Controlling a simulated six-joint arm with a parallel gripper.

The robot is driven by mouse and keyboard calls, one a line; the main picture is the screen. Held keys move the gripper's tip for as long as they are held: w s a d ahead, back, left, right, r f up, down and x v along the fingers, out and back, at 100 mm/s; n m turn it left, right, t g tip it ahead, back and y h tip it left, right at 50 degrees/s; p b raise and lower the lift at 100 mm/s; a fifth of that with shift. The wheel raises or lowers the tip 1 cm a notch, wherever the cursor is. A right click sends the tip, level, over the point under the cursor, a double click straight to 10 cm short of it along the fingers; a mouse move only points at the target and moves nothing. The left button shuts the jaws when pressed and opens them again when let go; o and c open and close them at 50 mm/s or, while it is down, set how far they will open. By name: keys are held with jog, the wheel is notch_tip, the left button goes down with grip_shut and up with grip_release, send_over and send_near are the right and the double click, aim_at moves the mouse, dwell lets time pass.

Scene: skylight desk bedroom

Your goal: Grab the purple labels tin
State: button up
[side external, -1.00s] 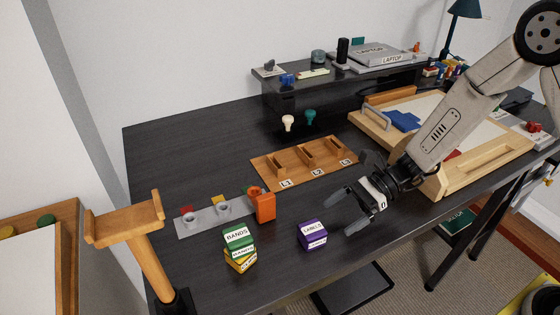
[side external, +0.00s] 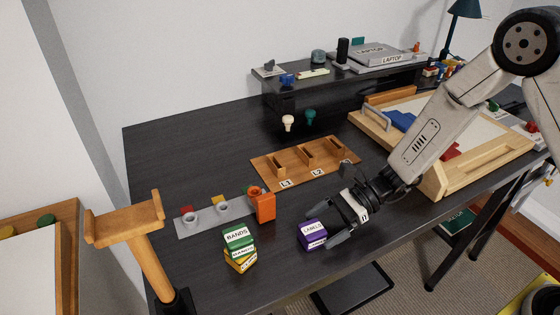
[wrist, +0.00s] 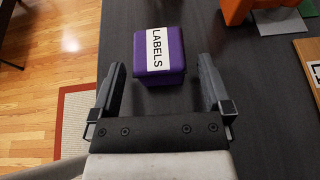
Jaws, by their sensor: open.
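The purple labels tin (side external: 312,232) stands upright near the front edge of the black desk, its white LABELS strip across the top. It also shows in the wrist view (wrist: 175,75), just ahead of the fingers and roughly centred between them. My gripper (side external: 332,223) is open and empty. Its fingers point left toward the tin, one on the far side and one on the near side. In the wrist view my gripper (wrist: 162,88) has a finger on each side, with gaps to the tin.
A stack of green and yellow tins (side external: 239,247) stands left of the purple tin. An orange block (side external: 264,207) and a grey strip (side external: 205,221) lie behind it. A wooden slotted board (side external: 270,178) is further back. The desk's front edge is close.

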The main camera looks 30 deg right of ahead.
aim_at(323, 226)
jog(key=shift+x, duration=1.65)
jog(key=c, duration=1.3)
jog(key=shift+o, duration=0.2)
jog(key=shift+r, duration=0.15)
jog(key=shift+r, duration=4.9)
